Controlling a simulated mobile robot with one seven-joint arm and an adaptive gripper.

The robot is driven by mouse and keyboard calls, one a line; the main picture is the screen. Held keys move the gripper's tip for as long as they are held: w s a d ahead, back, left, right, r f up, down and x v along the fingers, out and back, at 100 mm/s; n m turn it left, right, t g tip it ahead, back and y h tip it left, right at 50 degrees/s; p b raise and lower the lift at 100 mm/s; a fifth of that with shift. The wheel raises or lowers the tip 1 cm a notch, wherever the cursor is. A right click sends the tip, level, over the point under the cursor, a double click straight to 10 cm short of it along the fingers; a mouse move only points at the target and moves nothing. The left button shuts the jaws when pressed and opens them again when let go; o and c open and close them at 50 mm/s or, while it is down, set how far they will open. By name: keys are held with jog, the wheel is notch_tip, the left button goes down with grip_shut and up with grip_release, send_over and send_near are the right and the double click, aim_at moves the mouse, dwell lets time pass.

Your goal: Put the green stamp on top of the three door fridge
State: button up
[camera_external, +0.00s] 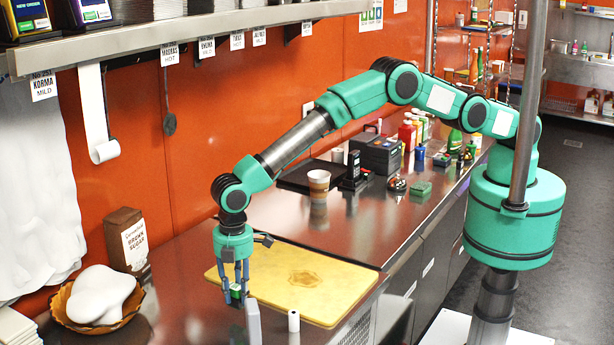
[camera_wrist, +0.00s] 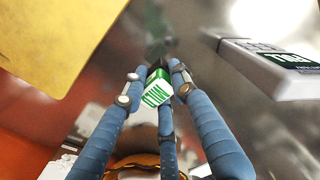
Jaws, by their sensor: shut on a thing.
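The green stamp (camera_external: 236,291), a small block with white sides and green lettering, is held between the fingers of my gripper (camera_external: 240,280), at the left end of the yellow board. In the wrist view the stamp (camera_wrist: 157,92) sits between the blue fingertips (camera_wrist: 156,88), its dark end pointing away. It appears to be held above the steel counter; the gap beneath is unclear. The long counter (camera_external: 375,215) has door-like front panels (camera_external: 436,255); I cannot tell whether this is the three door fridge.
A grey-white upright block (camera_external: 253,320) stands close to my gripper; a small white cylinder (camera_external: 293,322) is nearby. The yellow board (camera_external: 338,298) is mostly bare. A basket (camera_external: 72,322) and brown sugar box (camera_external: 127,240) are at left. A cup (camera_external: 318,182) stands farther back.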

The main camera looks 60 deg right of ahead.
aim_at(238, 302)
dwell(0.3)
jog(key=shift+f, duration=1.8)
jog(key=shift+f, duration=0.1)
jog(key=o, duration=1.2)
jog(key=shift+c, duration=0.2)
jog(key=shift+d+r, duration=0.1)
jog(key=shift+r, duration=6.05)
